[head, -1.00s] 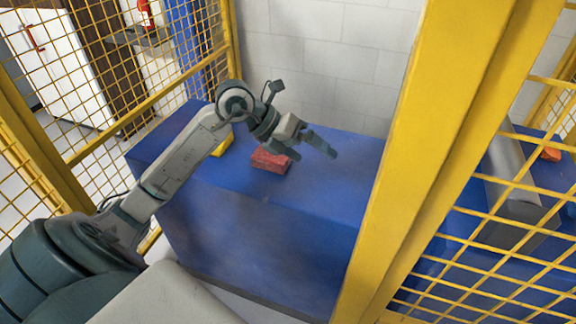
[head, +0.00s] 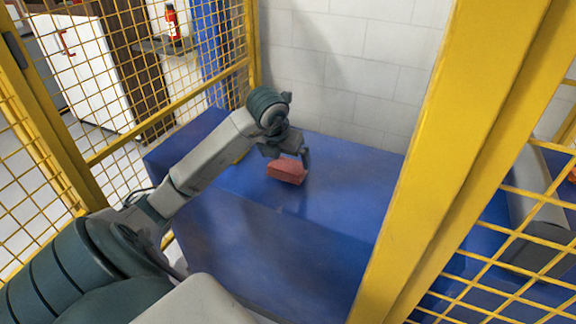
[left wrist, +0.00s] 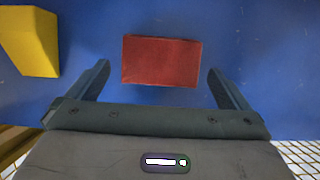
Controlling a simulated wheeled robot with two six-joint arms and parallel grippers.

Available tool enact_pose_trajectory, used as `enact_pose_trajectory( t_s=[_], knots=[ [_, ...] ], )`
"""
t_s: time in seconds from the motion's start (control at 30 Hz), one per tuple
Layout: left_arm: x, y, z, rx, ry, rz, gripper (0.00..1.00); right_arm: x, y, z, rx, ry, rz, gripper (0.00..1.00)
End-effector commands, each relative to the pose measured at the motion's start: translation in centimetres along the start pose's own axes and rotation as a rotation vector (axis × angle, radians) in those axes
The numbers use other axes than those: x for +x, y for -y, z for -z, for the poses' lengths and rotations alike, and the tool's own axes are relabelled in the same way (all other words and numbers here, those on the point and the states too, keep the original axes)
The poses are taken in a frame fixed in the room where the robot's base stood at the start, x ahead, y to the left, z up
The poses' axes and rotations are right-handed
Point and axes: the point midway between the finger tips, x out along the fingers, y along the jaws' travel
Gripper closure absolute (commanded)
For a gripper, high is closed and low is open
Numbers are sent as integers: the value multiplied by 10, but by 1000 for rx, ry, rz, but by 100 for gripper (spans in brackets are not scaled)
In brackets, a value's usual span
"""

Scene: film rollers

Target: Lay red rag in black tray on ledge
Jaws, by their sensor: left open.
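The red rag (head: 287,171) looks like a flat folded block and lies on the blue surface. It also shows in the left wrist view (left wrist: 161,61), just ahead of the fingers. My left gripper (left wrist: 160,84) is open and empty, with one finger to each side of the rag's near end. In the head view my left gripper (head: 290,160) is right over the rag, its fingers partly hidden. No black tray can be made out for sure. My right gripper is not in view.
A yellow block (left wrist: 30,42) lies left of the rag. Yellow mesh fencing (head: 150,80) stands at the left, and a thick yellow post (head: 445,160) stands at the right. A white block wall (head: 340,70) is behind. The blue top (head: 345,195) is clear right of the rag.

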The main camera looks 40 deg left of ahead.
Motion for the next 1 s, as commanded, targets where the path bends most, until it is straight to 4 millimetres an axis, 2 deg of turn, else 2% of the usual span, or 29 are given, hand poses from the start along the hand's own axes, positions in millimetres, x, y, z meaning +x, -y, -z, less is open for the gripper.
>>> enact_pose_trajectory(
  t_s=[0.1, 0.23, 0.53, 0.7, 0.77, 1.0],
  knots=[
    [19, 3, 3, -1, -6, 3, 0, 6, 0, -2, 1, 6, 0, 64],
    [35, 2, 3, -1, -3, 3, 0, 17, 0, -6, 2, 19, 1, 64],
    [40, 2, 2, 0, -2, 0, 0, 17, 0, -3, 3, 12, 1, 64],
    [39, 2, 2, 0, -1, 0, 31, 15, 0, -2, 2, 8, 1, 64],
    [39, 2, 2, 0, -1, 1, 35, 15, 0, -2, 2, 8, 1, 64],
    [38, 2, 2, 0, -1, 1, 35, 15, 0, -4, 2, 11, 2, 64]
  ],
)
